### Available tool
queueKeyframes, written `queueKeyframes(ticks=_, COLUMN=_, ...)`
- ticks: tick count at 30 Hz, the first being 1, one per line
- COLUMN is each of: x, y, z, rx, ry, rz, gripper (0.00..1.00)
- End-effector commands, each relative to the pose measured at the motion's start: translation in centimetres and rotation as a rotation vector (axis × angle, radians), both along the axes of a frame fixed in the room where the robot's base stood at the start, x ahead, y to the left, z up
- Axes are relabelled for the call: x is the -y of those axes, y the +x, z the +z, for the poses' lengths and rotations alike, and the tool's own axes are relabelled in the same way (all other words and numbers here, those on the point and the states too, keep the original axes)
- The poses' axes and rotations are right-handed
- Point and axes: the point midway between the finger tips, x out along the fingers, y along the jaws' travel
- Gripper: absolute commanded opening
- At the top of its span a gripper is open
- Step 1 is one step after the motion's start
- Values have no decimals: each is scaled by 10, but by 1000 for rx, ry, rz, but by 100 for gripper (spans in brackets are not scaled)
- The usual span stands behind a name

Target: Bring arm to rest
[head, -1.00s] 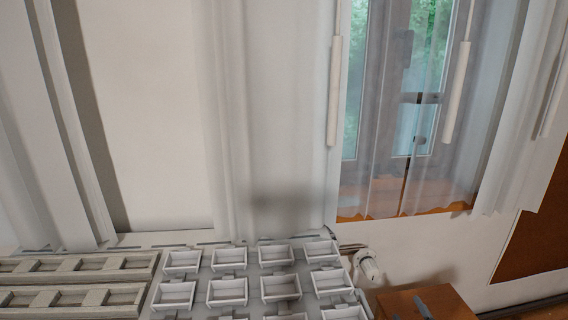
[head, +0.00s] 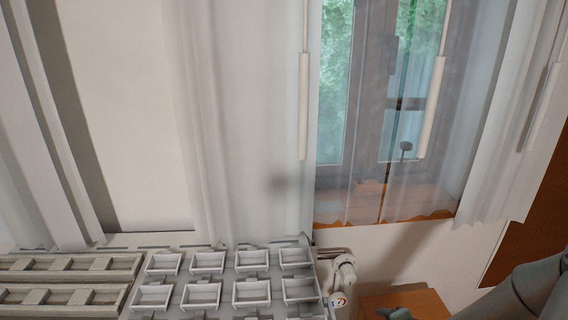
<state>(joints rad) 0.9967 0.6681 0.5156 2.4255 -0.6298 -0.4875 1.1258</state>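My gripper is not in view. A smooth dark-grey rounded shape (head: 525,290) enters at the lower right corner. It looks like a link of my arm, but its end lies outside the picture. No held object shows.
A white rack of small open trays (head: 205,262) stands at the lower middle, with long grey slotted strips (head: 75,265) to its left. A white valve-like fitting (head: 342,280) is beside the rack. A brown box (head: 432,304) stands near it. A curtained window (head: 335,90) is behind.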

Motion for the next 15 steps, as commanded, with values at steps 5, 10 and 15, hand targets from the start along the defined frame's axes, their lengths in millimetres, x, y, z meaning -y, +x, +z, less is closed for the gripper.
queueKeyframes(ticks=5, x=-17, y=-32, z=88, rx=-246, ry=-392, rz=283, gripper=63)
queueKeyframes(ticks=10, x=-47, y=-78, z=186, rx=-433, ry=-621, rz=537, gripper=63)
queueKeyframes(ticks=15, x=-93, y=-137, z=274, rx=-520, ry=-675, rz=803, gripper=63)
